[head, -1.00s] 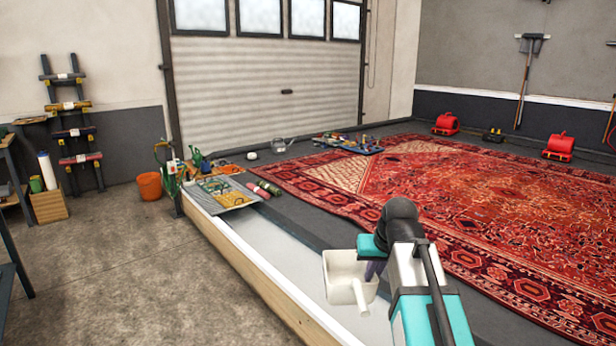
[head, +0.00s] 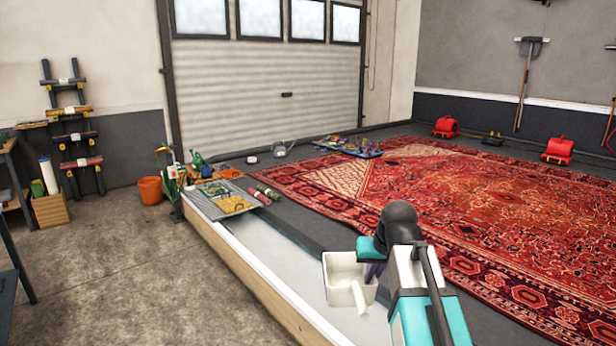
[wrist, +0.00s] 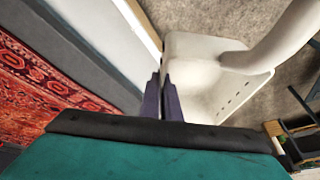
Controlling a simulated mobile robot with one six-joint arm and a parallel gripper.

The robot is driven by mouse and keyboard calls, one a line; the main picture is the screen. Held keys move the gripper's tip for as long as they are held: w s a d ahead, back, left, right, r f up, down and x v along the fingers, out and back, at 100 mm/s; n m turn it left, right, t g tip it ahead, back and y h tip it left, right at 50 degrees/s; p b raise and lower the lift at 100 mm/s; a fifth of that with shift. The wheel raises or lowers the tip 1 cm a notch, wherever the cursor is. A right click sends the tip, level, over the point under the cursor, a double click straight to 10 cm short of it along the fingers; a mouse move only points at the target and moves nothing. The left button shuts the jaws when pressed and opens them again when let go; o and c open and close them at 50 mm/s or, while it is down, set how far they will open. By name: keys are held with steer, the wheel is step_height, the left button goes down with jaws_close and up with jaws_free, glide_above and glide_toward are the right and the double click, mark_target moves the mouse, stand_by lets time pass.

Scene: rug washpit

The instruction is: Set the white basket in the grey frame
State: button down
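The white basket (head: 343,275) hangs from my gripper above the pale strip beside the rug, and it looks like an open box with a thick white handle. In the wrist view the basket (wrist: 198,72) is at the upper right, with its handle running to the top right corner. My gripper (wrist: 167,98) has its dark purple fingers close together at the basket's near wall, and they appear shut on it. In the head view, my arm partly hides the fingers. I cannot clearly identify the grey frame in either view.
A large red rug (head: 480,205) covers the right floor. A grey tray (head: 238,206) with yellow items lies at the far end of the strip, near rolled pieces and an orange bucket (head: 150,190). A dark rack (head: 76,140) stands by the left wall.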

steer(key=s+f, duration=0.5)
steer(key=f, duration=0.1)
steer(key=shift+f, duration=0.25)
steer(key=shift+s, duration=0.1)
stand_by(0.7)
